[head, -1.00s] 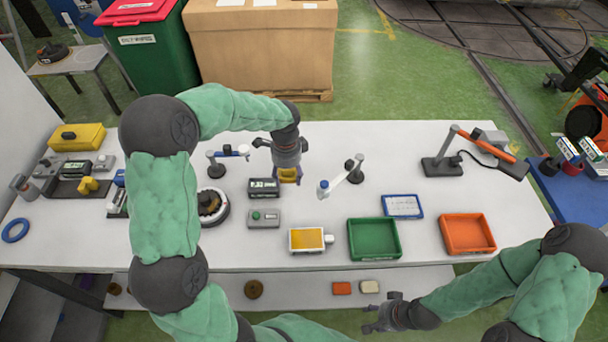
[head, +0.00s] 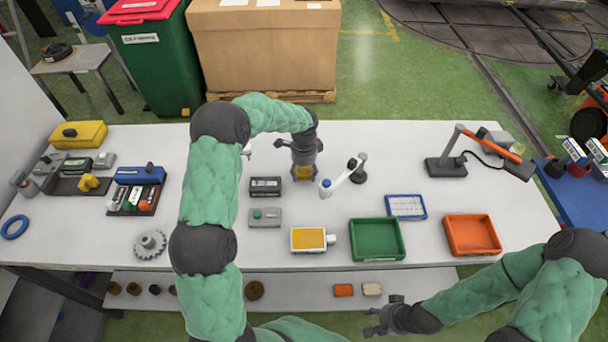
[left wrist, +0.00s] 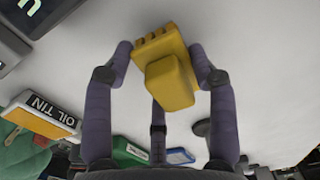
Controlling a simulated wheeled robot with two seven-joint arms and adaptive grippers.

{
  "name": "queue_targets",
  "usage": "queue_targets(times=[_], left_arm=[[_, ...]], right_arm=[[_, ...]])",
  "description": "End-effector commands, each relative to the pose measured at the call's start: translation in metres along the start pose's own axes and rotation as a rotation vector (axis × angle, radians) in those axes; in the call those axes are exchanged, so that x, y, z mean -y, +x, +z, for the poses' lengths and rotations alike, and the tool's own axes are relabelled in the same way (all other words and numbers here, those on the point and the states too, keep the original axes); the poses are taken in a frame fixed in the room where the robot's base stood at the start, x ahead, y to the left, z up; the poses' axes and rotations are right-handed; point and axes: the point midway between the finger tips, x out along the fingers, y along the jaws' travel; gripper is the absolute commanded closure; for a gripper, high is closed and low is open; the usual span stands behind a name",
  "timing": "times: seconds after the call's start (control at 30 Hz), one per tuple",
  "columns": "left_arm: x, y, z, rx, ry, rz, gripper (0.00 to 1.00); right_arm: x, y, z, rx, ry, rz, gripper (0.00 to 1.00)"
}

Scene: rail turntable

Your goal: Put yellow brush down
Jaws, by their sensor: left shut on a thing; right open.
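The yellow brush (left wrist: 168,78) is between the fingers of my left gripper (left wrist: 163,58), which is shut on it. I cannot tell whether the brush touches the table top. My right gripper (head: 378,322) is open and empty, low in front of the table's front edge.
The grey display box (head: 266,187) is left of the brush, and a jointed stand (head: 345,180) is close on its right. My left arm hides part of the table.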

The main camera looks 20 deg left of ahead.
Motion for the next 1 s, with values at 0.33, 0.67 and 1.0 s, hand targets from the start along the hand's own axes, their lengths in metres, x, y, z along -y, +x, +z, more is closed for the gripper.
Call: queue_targets(times=[0.33, 0.67, 1.0], left_arm=[[0.0004, 0.0112, -0.0001, -0.001, -0.001, -0.002, 0.69], [0.0000, 0.0141, -0.0001, -0.001, -0.001, -0.001, 0.19], [0.0006, 0.0074, -0.0003, -0.001, 0.000, -0.003, 0.19]], right_arm=[[-0.0009, 0.0027, 0.0000, 0.000, 0.000, 0.000, 0.51], [-0.0014, 0.0039, -0.0001, 0.000, 0.000, 0.000, 0.51], [-0.0005, 0.0015, 0.0000, 0.000, 0.000, 0.000, 0.51]])
